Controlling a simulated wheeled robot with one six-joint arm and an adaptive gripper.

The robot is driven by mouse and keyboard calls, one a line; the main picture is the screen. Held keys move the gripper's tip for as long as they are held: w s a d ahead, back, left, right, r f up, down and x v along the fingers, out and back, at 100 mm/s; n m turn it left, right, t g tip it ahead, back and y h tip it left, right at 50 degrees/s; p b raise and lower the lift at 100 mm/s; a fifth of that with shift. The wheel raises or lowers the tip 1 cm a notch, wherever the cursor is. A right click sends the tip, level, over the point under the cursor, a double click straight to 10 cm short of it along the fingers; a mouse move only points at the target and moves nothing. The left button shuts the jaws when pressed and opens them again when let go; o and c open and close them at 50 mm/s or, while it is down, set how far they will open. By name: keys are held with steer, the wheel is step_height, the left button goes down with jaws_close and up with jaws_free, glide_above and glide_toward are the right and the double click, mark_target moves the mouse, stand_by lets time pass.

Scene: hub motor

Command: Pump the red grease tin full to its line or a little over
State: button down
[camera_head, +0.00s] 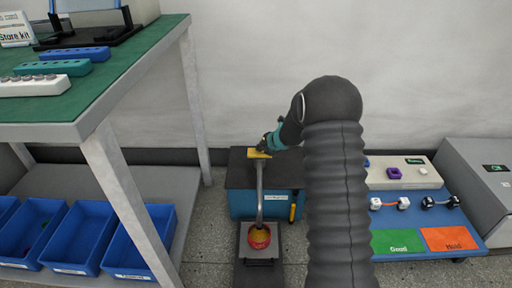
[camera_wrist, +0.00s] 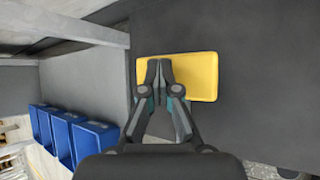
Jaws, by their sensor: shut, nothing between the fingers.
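The red grease tin (camera_head: 260,238) stands on a dark stand below the end of a grey spout (camera_head: 260,192). Its inside looks yellow-orange, but the fill line is too small to tell. The blue pump box (camera_head: 250,204) with a dark top stands behind it on the floor. A yellow pump pad (camera_head: 260,154) sits above the box top; it also shows in the wrist view (camera_wrist: 200,77). My gripper (camera_head: 266,148) is shut and empty, its fingertips over the left part of the pad. I cannot tell whether they touch it.
A green-topped workbench (camera_head: 120,70) stands at left, with blue bins (camera_head: 85,236) on its lower shelf. A blue table at right bears a green mat (camera_head: 396,241) and an orange mat (camera_head: 450,238). A grey machine (camera_head: 478,180) stands at far right.

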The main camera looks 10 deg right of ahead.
stand_by(0.3)
steer(key=shift+r+p, duration=1.9)
steer(key=shift+r, duration=0.05)
steer(key=shift+r, duration=0.1)
step_height(320, 180, up, 5)
steer(key=p, duration=0.4)
steer(key=shift+p, duration=0.4)
